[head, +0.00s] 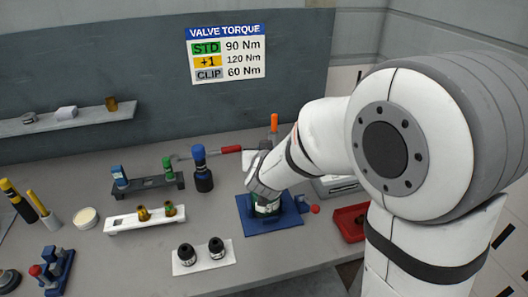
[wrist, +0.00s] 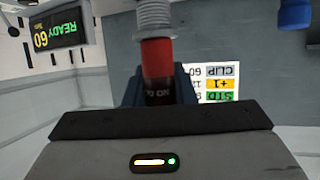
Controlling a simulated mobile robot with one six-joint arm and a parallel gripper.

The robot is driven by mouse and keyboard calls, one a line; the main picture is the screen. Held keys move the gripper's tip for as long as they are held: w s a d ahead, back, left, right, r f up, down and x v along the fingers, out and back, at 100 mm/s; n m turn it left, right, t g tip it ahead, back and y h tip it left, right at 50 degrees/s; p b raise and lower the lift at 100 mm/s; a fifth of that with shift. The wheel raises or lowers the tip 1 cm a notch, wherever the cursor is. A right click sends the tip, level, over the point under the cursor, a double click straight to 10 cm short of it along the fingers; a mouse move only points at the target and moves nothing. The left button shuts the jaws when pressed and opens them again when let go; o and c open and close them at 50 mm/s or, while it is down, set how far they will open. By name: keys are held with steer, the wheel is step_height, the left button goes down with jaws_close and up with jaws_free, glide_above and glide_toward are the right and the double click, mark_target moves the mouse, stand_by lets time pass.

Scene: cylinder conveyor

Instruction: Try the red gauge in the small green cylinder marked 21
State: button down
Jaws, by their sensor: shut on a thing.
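My gripper (head: 260,186) is shut on the red gauge (wrist: 156,57), which shows in the wrist view with a red band, a dark lettered part and a grey ribbed end (wrist: 156,15) pointing away from the jaws. The wrist picture is upside down, so that end points downward. In the head view my gripper is over a green cylinder (head: 266,210) with a pale label, on a blue base (head: 255,222). The number on it is too small to read. My gripper hides its top, so I cannot tell whether the gauge touches it.
A red lever knob (head: 315,210) is beside the blue base. A blue-capped bottle (head: 203,178) stands to the left, near a dark rack (head: 150,190) and a white tray (head: 125,224). A white plate (head: 205,262) with two black parts lies in front. A red tray (head: 349,222) is at right.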

steer(key=shift+f, duration=0.3)
steer(key=shift+r, duration=0.15)
steer(key=shift+r, duration=0.25)
steer(key=shift+f, duration=0.4)
steer(key=shift+r, duration=0.1)
stand_by(1.0)
steer(key=shift+r+p, duration=2.3)
steer(key=shift+r, duration=0.3)
